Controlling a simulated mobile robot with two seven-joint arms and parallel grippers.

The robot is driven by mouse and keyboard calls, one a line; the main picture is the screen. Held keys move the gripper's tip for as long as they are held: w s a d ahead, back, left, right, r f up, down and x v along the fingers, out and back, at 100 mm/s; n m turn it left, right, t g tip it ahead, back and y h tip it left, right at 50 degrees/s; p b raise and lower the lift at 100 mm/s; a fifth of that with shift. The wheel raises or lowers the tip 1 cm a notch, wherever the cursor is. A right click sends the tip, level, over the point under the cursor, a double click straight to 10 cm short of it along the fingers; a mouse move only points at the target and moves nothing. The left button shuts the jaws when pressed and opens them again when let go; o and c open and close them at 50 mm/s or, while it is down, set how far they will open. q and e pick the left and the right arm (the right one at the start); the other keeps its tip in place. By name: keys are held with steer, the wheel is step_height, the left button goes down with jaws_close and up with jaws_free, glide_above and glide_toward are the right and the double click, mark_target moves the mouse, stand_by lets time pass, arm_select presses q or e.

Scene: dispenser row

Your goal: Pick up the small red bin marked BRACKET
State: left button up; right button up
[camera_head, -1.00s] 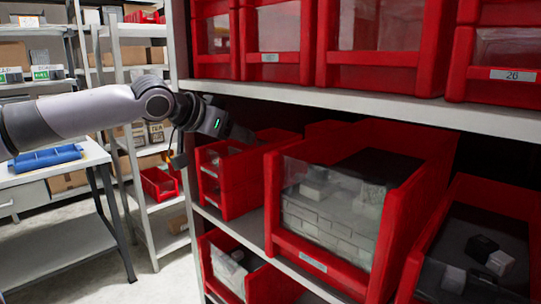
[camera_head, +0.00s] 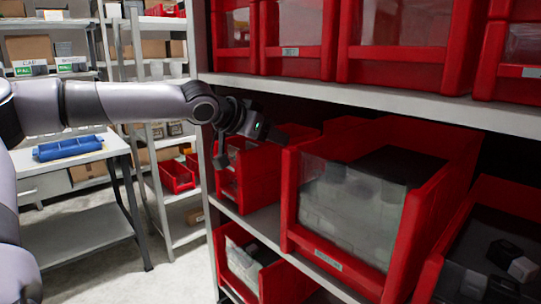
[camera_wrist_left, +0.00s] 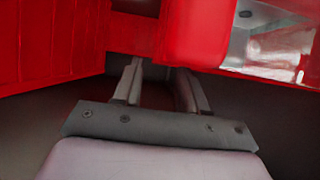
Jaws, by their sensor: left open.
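A small red bin (camera_head: 258,178) stands on the middle shelf at its left end, left of a large red bin (camera_head: 296,200). I cannot read a BRACKET mark on it. My left gripper (camera_head: 256,146) is open at the top of the small bin, one finger hanging by its left front and the other reaching over toward the large bin. In the left wrist view, the open fingers (camera_wrist_left: 160,85) point at red bin walls (camera_wrist_left: 135,35), with nothing clearly held between them. Contact with the bin cannot be told. My right gripper is not in view.
The shelf board above (camera_head: 400,108) carries several red bins close over my arm. Another small bin (camera_head: 240,264) is on the shelf below. At left stand a table with a blue object (camera_head: 68,148) and a grey rack. The floor between is clear.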

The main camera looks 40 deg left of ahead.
arm_select(q)
steer(key=shift+x, duration=1.45)
steer(key=shift+d, duration=0.1)
jaws_close()
steer(key=shift+r, duration=0.15)
stand_by(0.4)
